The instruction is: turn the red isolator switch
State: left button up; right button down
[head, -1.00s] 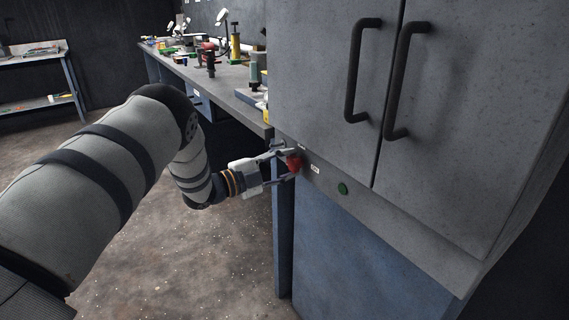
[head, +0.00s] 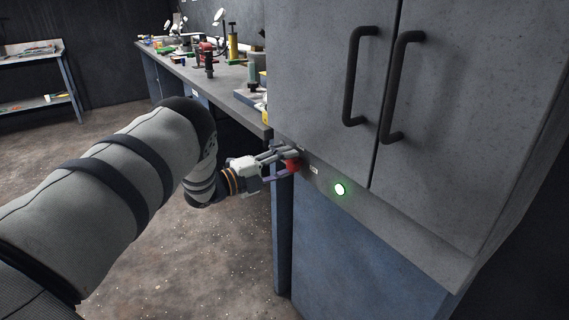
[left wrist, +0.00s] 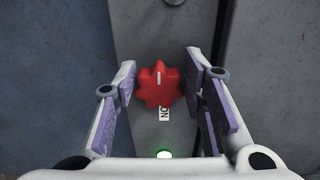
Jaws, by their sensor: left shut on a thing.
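The red isolator switch (head: 293,166) is a lobed knob on the grey panel strip below the cabinet doors. In the left wrist view the red knob (left wrist: 158,88) shows a white mark near its top, and an "ON" label (left wrist: 164,114) sits just below it, turned sideways. My left gripper (head: 289,164) is shut on the knob, with one finger on each side of it, as the left wrist view (left wrist: 158,74) also shows. The fingers partly cover the knob in the head view. My right gripper is not in view.
A green lamp (head: 340,189) glows brightly on the strip, right of the switch. The grey cabinet doors (head: 440,140) with black handles stand above. A workbench (head: 215,82) with several tools runs back to the left. Open floor (head: 190,260) lies below my arm.

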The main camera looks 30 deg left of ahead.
pick_arm(q)
jog(key=shift+f, duration=0.2)
jog(key=o, duration=1)
jog(key=shift+o, duration=0.8)
jog(key=shift+r, duration=0.1)
jog(key=v, duration=1.2)
